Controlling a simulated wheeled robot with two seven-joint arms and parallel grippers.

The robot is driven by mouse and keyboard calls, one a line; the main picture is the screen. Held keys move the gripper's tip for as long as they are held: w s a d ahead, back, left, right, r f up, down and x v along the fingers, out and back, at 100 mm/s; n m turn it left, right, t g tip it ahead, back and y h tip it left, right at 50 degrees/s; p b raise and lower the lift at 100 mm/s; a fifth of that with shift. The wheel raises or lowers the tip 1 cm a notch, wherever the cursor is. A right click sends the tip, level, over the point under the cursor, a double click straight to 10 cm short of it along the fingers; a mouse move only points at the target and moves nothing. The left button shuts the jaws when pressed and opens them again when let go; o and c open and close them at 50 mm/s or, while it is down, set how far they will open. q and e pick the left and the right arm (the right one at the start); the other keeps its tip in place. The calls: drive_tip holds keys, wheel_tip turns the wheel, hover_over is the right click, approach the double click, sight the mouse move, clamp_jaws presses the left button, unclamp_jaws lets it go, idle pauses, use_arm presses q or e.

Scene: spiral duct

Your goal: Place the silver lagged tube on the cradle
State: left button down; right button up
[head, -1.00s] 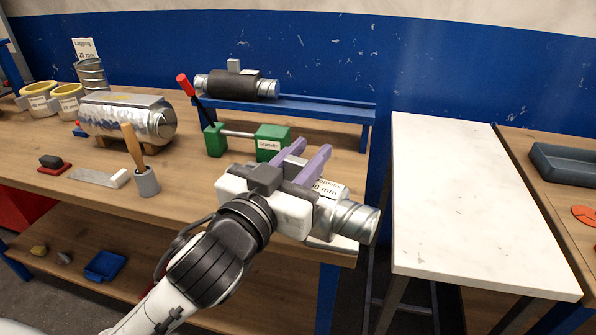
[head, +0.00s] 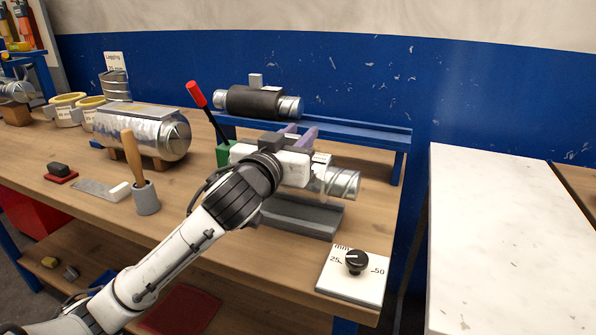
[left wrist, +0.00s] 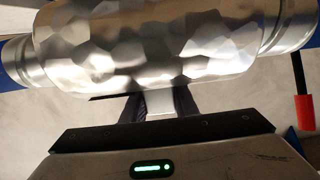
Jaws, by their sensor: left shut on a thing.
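My left gripper (head: 299,134) is shut on the silver lagged tube (head: 340,183). In the head view the hand hides much of the tube, and its bare ribbed metal end sticks out to the right. In the left wrist view the tube's faceted silver jacket (left wrist: 150,50) lies crosswise beyond the fingers, with a metal collar at each end. A long grey block (head: 300,218), which looks like the cradle, lies on the bench below the tube in the picture. The hand and arm hide part of it, and I cannot tell whether the tube touches it. My right gripper is not in view.
A dial plate (head: 340,283) is at the bench's front right. Behind the hand are a blue rack (head: 380,137) bearing a black-lagged tube (head: 255,103), and a green clamp (head: 222,155) with a red-tipped lever. A white-topped table (head: 510,240) is right.

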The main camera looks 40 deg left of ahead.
use_arm(q)
drive_tip(key=shift+f, duration=0.65)
wheel_tip(320, 180, down, 3)
drive_tip(key=shift+f+b, duration=0.1)
drive_tip(key=shift+b, duration=0.35)
drive_tip(key=shift+f, duration=0.15)
drive_tip(key=c, duration=1.4)
unclamp_jaws()
